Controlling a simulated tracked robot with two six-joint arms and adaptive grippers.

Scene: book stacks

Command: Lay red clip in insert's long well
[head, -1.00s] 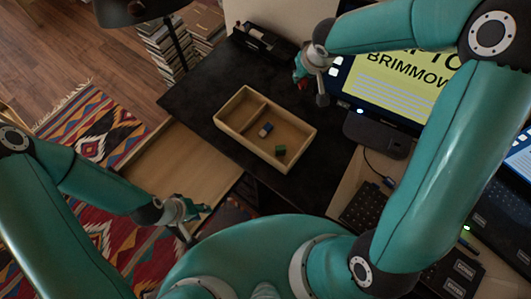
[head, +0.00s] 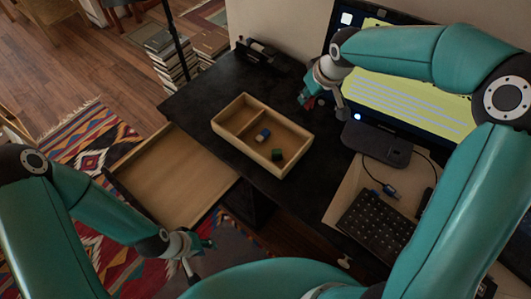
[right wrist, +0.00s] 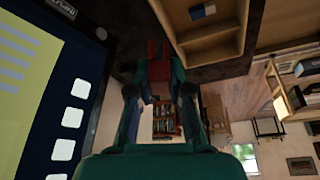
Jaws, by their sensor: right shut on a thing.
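The insert (head: 295,170) is an open wooden tray on the black desk, with a divider making a smaller well at left and a larger one at right. The larger well holds a blue-and-white block (head: 263,135) and a green block (head: 277,154). My right gripper (head: 307,99) is above the desk, right of and behind the insert, by the monitor. It is shut on the red clip (right wrist: 154,52), seen between its fingers in the right wrist view. The insert's wall also shows there (right wrist: 210,58). My left gripper (head: 202,257) is low, in front of the drawer, fingers apart and empty.
The monitor (head: 410,95) and its dark base (head: 377,143) stand close to my right arm. A keyboard (head: 375,225) lies at right. An open wooden drawer (head: 180,175) sticks out at left. A black item (head: 262,57) lies at the desk's back.

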